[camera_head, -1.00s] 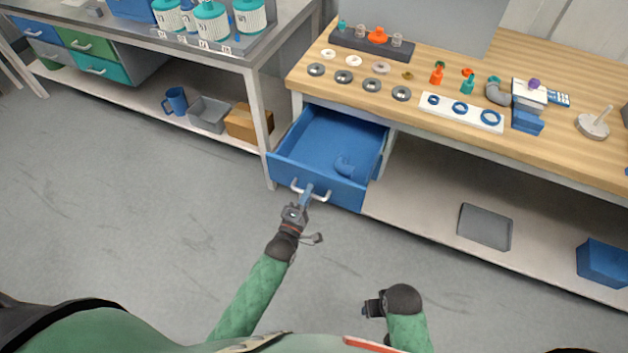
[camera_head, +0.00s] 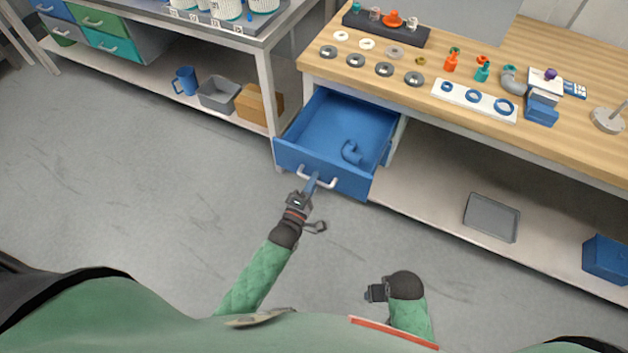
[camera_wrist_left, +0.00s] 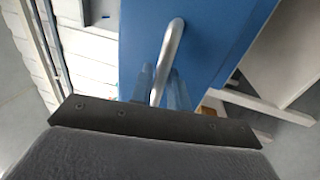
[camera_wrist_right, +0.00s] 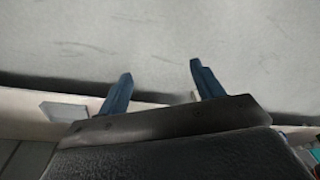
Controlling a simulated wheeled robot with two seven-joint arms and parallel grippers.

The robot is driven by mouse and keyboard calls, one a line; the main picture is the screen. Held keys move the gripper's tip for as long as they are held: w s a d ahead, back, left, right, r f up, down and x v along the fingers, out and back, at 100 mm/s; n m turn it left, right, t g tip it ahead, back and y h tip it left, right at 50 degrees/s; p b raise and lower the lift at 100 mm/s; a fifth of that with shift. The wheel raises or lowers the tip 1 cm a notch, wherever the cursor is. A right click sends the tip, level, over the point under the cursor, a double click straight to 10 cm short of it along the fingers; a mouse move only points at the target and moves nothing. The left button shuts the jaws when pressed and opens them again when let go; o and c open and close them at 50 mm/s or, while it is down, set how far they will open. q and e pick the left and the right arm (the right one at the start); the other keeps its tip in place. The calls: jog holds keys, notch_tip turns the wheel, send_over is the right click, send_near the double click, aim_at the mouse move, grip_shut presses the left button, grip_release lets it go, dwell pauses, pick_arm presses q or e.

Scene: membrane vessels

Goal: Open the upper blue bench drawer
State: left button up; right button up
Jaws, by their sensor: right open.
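The upper blue bench drawer (camera_head: 322,165) stands pulled well out from under the wooden bench top. A blue elbow piece (camera_head: 351,153) lies inside it. Its silver handle (camera_head: 329,183) is on the drawer front and also shows in the left wrist view (camera_wrist_left: 171,50). My left gripper (camera_head: 311,183) is at the handle, and in the left wrist view its blue fingers (camera_wrist_left: 161,82) lie on both sides of the bar, closed on it. My right gripper (camera_head: 370,294) is low over the floor, away from the bench. In the right wrist view its fingers (camera_wrist_right: 160,80) are apart and empty.
The wooden bench top (camera_head: 560,130) holds rings, small bottles and a white board (camera_head: 474,101). A grey tray (camera_head: 491,218) and a blue bin (camera_head: 606,259) are on the lower shelf. Another bench with drawers (camera_head: 113,45) stands at left. The floor before the drawer is open.

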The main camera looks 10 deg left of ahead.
pick_arm(q)
jog(key=b+v, duration=0.2)
jog(key=v, duration=0.5)
jog(key=shift+s, duration=0.3)
pick_arm(e)
notch_tip(320, 180, up, 10)
jog(key=s, duration=0.1)
pick_arm(q)
jog(key=shift+f, duration=0.15)
pick_arm(e)
jog(key=shift+f, duration=0.1)
